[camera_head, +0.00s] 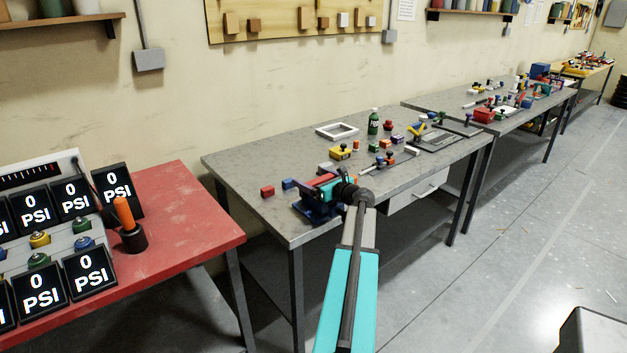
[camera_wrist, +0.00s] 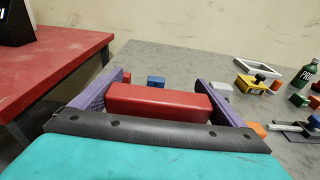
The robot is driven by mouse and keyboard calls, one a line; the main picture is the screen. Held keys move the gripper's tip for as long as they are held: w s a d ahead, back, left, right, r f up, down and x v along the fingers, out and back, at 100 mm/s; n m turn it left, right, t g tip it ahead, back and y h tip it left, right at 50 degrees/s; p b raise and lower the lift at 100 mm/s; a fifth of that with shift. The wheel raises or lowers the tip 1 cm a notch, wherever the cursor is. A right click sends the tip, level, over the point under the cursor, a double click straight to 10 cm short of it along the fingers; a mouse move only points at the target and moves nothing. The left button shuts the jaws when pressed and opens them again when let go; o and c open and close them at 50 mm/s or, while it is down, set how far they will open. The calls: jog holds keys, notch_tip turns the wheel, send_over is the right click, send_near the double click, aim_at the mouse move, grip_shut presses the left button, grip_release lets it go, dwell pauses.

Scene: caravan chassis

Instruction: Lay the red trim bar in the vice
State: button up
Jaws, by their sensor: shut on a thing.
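The red trim bar (camera_wrist: 158,103) lies crosswise between the two purple fingers of my gripper (camera_wrist: 160,88) in the wrist view, and the gripper is shut on it. In the head view the red bar (camera_head: 319,181) shows at the end of my arm, partly covered by my gripper (camera_head: 325,184). The dark blue vice (camera_head: 318,211) stands at the near left part of the grey bench, just below the bar and gripper. I cannot tell whether the bar touches the vice. The vice jaws are mostly hidden.
A small red block (camera_head: 267,191) and a blue block (camera_head: 288,184) lie left of the vice on the grey bench (camera_head: 245,165). A yellow block (camera_head: 340,153), a white frame (camera_head: 337,130) and a green bottle (camera_head: 374,122) stand farther back. A red table (camera_head: 180,215) is at left.

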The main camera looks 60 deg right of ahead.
jog(key=shift+a+f, duration=0.15)
jog(key=shift+f, duration=0.45)
jog(key=shift+a+f, duration=0.15)
jog(key=shift+f, duration=0.4)
jog(key=o, duration=0.9)
jog(key=shift+s, duration=0.2)
jog(key=shift+s+a+b, duration=0.2)
jog(key=shift+s+b, duration=0.1)
jog(key=shift+s, duration=0.1)
jog(key=r+b+v, duration=0.2)
jog(key=v, duration=1)
jog(key=shift+s+d+r, duration=0.25)
jog(key=shift+s+r, duration=0.05)
